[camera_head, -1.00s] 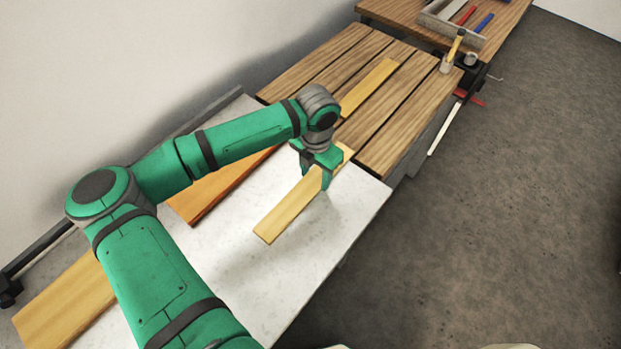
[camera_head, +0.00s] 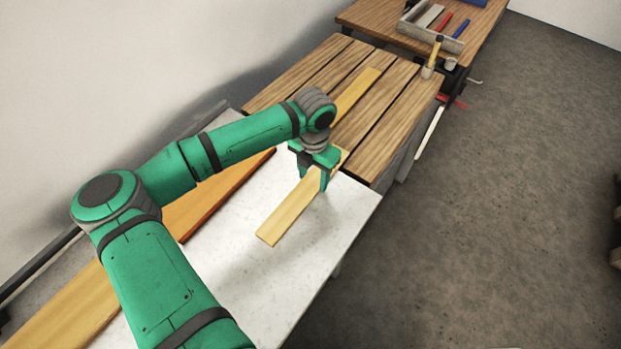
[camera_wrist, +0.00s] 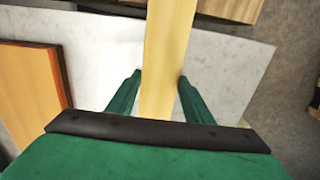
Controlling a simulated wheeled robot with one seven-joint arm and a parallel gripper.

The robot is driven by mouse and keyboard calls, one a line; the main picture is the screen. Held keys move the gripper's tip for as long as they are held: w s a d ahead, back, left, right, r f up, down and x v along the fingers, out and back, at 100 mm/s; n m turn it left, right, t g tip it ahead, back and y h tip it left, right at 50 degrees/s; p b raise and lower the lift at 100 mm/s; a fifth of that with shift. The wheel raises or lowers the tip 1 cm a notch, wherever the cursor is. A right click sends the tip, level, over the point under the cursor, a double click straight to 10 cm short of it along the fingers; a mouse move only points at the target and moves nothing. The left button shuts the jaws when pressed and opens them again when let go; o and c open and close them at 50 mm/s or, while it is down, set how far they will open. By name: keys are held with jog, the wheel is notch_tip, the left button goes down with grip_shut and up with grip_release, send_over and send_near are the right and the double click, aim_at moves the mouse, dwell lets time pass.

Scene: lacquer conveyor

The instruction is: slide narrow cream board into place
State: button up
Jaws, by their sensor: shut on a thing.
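The narrow cream board (camera_head: 285,215) lies lengthwise over the white slab (camera_head: 320,235), pointing at the slatted wooden top. Its far end is at the near edge of that top, partly hidden by my gripper (camera_head: 324,184). My gripper is shut on the board near its far half, one finger on each long side. In the wrist view the board (camera_wrist: 166,50) runs straight between the fingertips (camera_wrist: 160,78) and out at the upper edge. The slatted top (camera_head: 390,110) has dark gaps between its planks, and a cream strip (camera_head: 355,95) lies among them.
A hammer (camera_head: 434,55) stands at the slatted top's far right corner. A tool tray (camera_head: 432,30) sits behind. Open floor (camera_head: 510,180) is at right.

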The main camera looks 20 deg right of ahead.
jog(key=shift+w+d, duration=0.9)
jog(key=shift+d, duration=0.25)
jog(key=shift+w+d, duration=0.9)
jog(key=shift+d, duration=0.3)
jog(key=shift+w+d, duration=0.9)
jog(key=shift+d, duration=0.25)
jog(key=shift+w+d, duration=0.2)
jog(key=shift+d, duration=0.35)
jog(key=shift+w+d, duration=1.4)
jog(key=shift+d, duration=0.3)
jog(key=shift+w+d, duration=0.15)
jog(key=shift+d, duration=0.15)
jog(key=shift+w+d, duration=1.55)
jog(key=shift+d, duration=0.6)
jog(key=shift+w+d, duration=1.6)
jog(key=shift+d, duration=0.6)
jog(key=shift+w+d, duration=1.55)
jog(key=shift+d, duration=0.6)
jog(key=o, duration=1.3)
